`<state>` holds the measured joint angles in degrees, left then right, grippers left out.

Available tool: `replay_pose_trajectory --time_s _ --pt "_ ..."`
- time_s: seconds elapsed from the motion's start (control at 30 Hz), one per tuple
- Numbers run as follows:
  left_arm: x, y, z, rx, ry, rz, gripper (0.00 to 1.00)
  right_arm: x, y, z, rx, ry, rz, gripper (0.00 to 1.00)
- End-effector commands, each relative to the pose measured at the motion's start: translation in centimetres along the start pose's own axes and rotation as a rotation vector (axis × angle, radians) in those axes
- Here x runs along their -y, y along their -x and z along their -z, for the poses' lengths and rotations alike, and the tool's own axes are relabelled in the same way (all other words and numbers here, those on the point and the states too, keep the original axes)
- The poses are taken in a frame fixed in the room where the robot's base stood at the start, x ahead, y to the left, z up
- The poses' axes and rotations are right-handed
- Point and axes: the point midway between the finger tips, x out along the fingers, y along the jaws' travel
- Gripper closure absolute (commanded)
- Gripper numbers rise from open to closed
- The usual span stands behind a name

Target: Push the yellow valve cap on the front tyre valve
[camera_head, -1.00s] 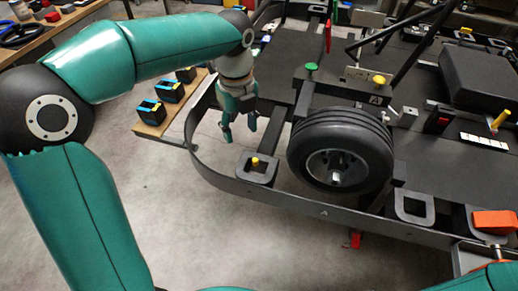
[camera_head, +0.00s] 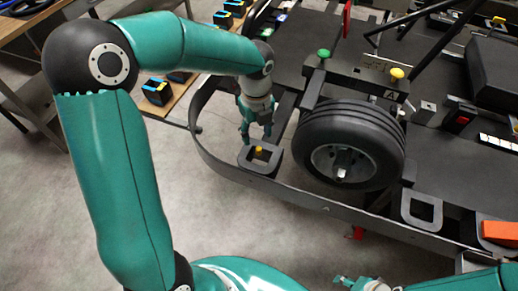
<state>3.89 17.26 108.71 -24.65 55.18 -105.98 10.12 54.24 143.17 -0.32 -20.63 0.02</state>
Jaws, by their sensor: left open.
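The small yellow valve cap (camera_head: 258,151) stands upright in a dark square holder (camera_head: 249,168) on the kart's front rail, left of the front wheel. The front tyre (camera_head: 347,118) is black with a grey hub; I cannot make out its valve. My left gripper (camera_head: 256,136) points down just behind the cap, with its fingers apart and nothing between them. I cannot tell whether a finger touches the holder. Part of my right gripper (camera_head: 358,283) shows at the bottom edge, and its jaw state is unclear.
A curved dark rail (camera_head: 213,158) runs round the kart's front. An empty square holder (camera_head: 420,207) sits right of the wheel, near an orange block (camera_head: 499,232). Green (camera_head: 323,53) and yellow (camera_head: 397,73) knobs stand behind the tyre. Black-and-blue boxes lie on a side shelf (camera_head: 175,103).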

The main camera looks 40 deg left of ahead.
Motion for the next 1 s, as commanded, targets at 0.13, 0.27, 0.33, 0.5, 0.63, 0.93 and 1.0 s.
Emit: replay_pose_trajectory --time_s 0.13,0.27,0.33,0.5,0.63,0.93,1.0 --pt "0.0 -0.8 0.1 -0.001 -0.001 -0.002 0.47 0.0 0.1 0.0 0.000 0.000 0.000 0.53" --pt "0.1 -2.0 0.4 -0.003 -0.003 -0.004 0.47 0.2 0.5 0.0 0.000 0.000 0.000 0.53" --pt "0.2 -3.1 0.6 -0.003 -0.002 -0.006 0.47 0.3 0.7 0.0 0.000 0.000 0.000 0.53" --pt "0.2 -5.2 0.6 -0.002 0.000 -0.003 0.47 0.3 0.8 0.0 0.000 0.000 0.000 0.53" --pt "0.3 -5.7 0.6 -0.001 0.000 -0.001 0.47 0.3 0.8 0.0 0.000 0.000 0.000 0.53" --pt "0.3 -5.7 0.6 -0.001 0.000 0.000 0.70 0.3 0.8 0.0 0.000 0.000 0.000 0.53" --pt "0.3 -5.7 0.6 -0.001 0.000 0.000 0.82 0.3 0.8 0.0 0.000 0.000 0.000 0.53"
